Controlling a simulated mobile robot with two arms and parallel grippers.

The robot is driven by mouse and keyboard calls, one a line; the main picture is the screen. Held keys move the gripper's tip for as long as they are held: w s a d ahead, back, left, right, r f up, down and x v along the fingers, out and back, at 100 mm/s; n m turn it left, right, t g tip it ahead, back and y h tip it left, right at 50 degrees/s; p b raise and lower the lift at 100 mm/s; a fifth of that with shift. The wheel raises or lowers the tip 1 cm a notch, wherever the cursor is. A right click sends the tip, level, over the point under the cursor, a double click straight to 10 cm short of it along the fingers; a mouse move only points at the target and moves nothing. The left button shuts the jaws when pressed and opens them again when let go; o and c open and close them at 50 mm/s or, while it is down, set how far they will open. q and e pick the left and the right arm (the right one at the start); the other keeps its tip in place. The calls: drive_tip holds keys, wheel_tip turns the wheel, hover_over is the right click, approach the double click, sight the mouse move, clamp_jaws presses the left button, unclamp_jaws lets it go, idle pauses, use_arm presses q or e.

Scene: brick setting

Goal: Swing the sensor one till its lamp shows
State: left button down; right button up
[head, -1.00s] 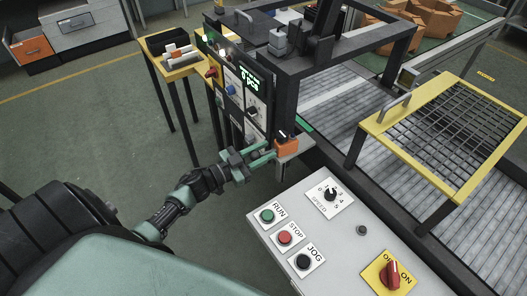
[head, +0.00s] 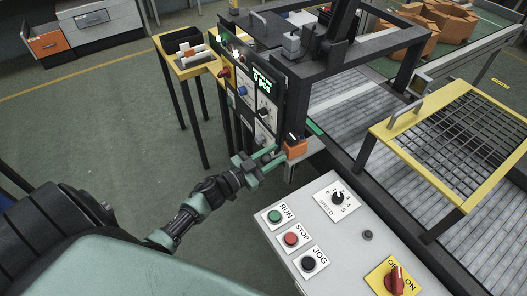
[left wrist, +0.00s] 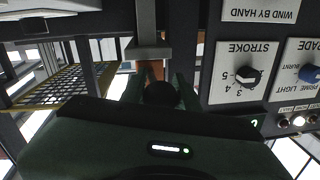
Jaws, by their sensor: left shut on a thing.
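The sensor is a small orange block with a dark top (head: 296,149), on a grey bracket at the near corner of the machine frame in the head view. My left gripper (head: 274,158) reaches it from the left, its green fingers closed on its near side. In the left wrist view the fingers (left wrist: 160,88) stand either side of a dark round part (left wrist: 160,94), with the orange-brown body (left wrist: 151,70) behind it. I cannot make out a lit lamp on the sensor. My right gripper is not in view.
A panel with dials and a green display (head: 262,80) stands just behind the gripper. A grey console (head: 283,213) with RUN, STOP and JOG buttons is in front. A yellow-framed mesh guard (head: 440,185) covers the conveyor (head: 365,130) at right. A yellow side table (head: 170,63) stands at back left.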

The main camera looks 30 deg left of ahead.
use_arm(q)
drive_tip(key=c, duration=1.1)
unclamp_jaws()
drive_tip(key=shift+o, duration=0.2)
drive_tip(key=b+v, duration=0.1)
drive_tip(key=v, duration=0.7)
drive_tip(key=shift+b, duration=0.3)
